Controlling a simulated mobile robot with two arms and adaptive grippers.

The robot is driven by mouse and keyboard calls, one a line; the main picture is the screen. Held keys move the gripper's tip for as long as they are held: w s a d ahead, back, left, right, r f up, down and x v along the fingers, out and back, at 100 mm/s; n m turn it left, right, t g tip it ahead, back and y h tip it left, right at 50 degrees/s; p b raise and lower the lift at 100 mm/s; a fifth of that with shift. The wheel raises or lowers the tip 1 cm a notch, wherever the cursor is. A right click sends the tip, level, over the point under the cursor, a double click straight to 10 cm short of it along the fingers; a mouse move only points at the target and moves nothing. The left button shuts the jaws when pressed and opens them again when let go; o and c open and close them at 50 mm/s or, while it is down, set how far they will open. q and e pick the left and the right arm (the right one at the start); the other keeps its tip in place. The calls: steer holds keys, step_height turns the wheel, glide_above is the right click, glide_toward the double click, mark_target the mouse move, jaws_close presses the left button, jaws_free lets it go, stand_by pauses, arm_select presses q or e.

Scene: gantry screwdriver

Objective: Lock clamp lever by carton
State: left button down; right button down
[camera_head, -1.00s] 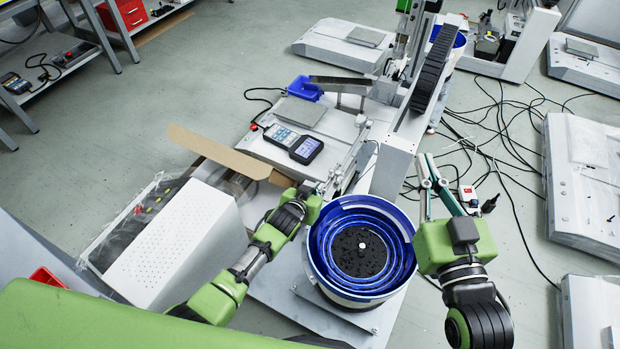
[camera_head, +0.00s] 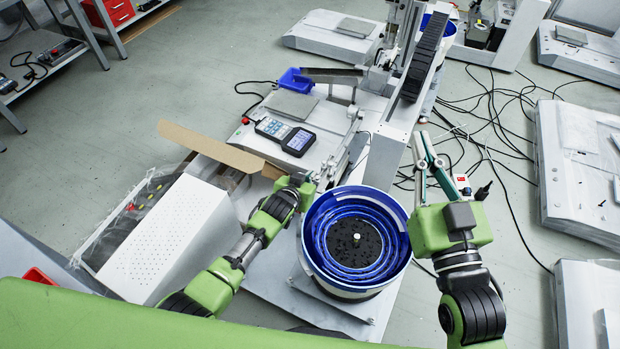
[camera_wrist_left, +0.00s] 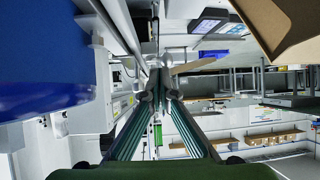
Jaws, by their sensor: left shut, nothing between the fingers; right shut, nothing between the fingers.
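My left gripper (camera_head: 314,179) is shut and empty, just left of the blue bowl feeder (camera_head: 316,255) and near the carton's right end. In the left wrist view its fingers (camera_wrist_left: 157,85) come together with nothing between them. The brown carton piece (camera_head: 215,148) lies slanted left of the gripper; brown cardboard (camera_wrist_left: 285,22) also fills the left wrist view's upper right. A thin metal lever-like part (camera_head: 352,118) stands beyond the left gripper, by the gantry; I cannot tell if it is the clamp lever or how it is set. My right gripper (camera_head: 422,140) is shut and empty, right of the bowl.
A handheld controller (camera_head: 298,141) lies on the machine plate beyond the carton piece. A white perforated box (camera_head: 165,245) stands left of my left arm. The gantry (camera_head: 388,150) rises behind the bowl. Black cables (camera_head: 510,130) run over the floor at right.

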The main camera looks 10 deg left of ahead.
arm_select(q)
steer(key=shift+w, duration=0.1)
arm_select(e)
steer(key=shift+r, duration=0.35)
steer(key=shift+a, duration=0.1)
arm_select(q)
steer(key=v, duration=1.2)
arm_select(e)
steer(key=shift+f, duration=0.1)
stand_by(0.4)
